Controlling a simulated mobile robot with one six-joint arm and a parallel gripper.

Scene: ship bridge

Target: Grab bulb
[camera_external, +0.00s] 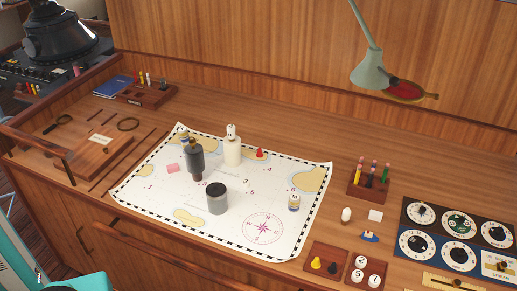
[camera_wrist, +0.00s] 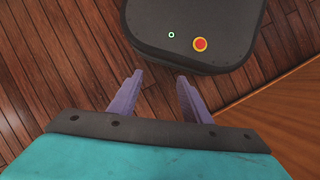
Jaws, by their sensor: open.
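A small white rounded object (camera_external: 347,215) that looks like the bulb stands on the wooden desk, right of the map, in the external view. It is too small there to make out details. My gripper (camera_wrist: 160,88) shows in the wrist view with its two purple fingers apart and nothing between them. It faces down over my own dark base and the plank floor, away from the desktop. In the external view only teal parts of my body show at the bottom left; the fingers are not seen. The bulb is not in the wrist view.
Near the bulb are a white square (camera_external: 376,215), a small blue-and-white piece (camera_external: 370,236) and a peg rack (camera_external: 368,189). The map (camera_external: 225,230) holds dark and white bottles and a grey cup (camera_external: 217,198). A lamp (camera_external: 370,74) hangs above. Dial panels (camera_external: 457,238) lie right.

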